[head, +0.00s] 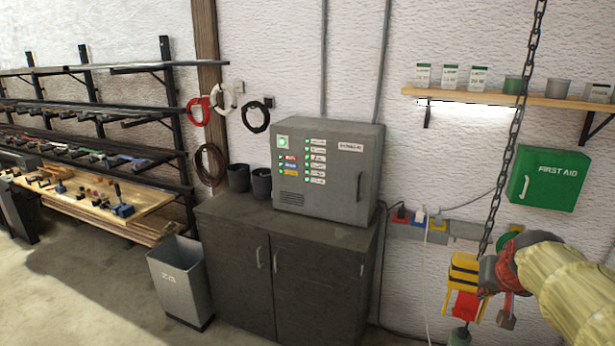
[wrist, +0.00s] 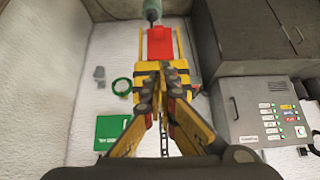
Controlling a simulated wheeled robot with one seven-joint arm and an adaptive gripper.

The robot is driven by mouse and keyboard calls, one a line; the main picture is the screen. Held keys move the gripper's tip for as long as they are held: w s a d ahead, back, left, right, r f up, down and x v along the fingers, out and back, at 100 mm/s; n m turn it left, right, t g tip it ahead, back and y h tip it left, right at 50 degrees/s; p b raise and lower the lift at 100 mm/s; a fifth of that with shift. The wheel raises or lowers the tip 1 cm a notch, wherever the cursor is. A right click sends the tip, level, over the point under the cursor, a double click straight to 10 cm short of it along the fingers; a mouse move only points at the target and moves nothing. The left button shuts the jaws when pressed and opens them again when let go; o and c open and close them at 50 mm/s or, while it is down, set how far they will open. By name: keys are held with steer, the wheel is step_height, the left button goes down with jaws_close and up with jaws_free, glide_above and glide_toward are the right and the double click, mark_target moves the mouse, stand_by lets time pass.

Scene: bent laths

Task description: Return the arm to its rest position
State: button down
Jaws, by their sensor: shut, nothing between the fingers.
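My gripper (head: 487,276) is at the lower right of the head view, at the end of my pale yellow arm. In the wrist view its fingers (wrist: 160,72) are together, with nothing between them. A yellow block with dark bands (head: 461,264) hangs at the chain, close to the fingertips in the picture. A red part (head: 466,305) and a grey-green end piece (head: 459,338) hang below it. In the wrist view the red part (wrist: 160,42) shows beyond the fingertips, and the fingers cover part of the yellow block. I cannot tell whether they touch it.
A chain (head: 517,120) hangs down to the yellow block. A green first aid box (head: 545,178) and a shelf (head: 480,97) are on the wall. A grey cabinet (head: 328,175) stands on a dark cupboard (head: 290,260). A bin (head: 181,282) stands left; floor before the racks is clear.

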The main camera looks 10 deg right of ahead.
steer(key=s+a+f+n+y+b, duration=0.1)
steer(key=s+a+f+b, duration=0.3)
steer(key=a, duration=0.5)
steer(key=s+a+f+n+y+b, duration=0.1)
steer(key=s+a+f+n+b, duration=0.2)
steer(key=s+a+f, duration=0.4)
steer(key=s+a+f+n+g+y+b, duration=0.1)
steer(key=s+a+f+b, duration=0.4)
steer(key=a, duration=0.7)
steer(key=shift+s+f+n+y, duration=0.25)
steer(key=shift+s+n+y, duration=0.25)
steer(key=shift+n, duration=0.2)
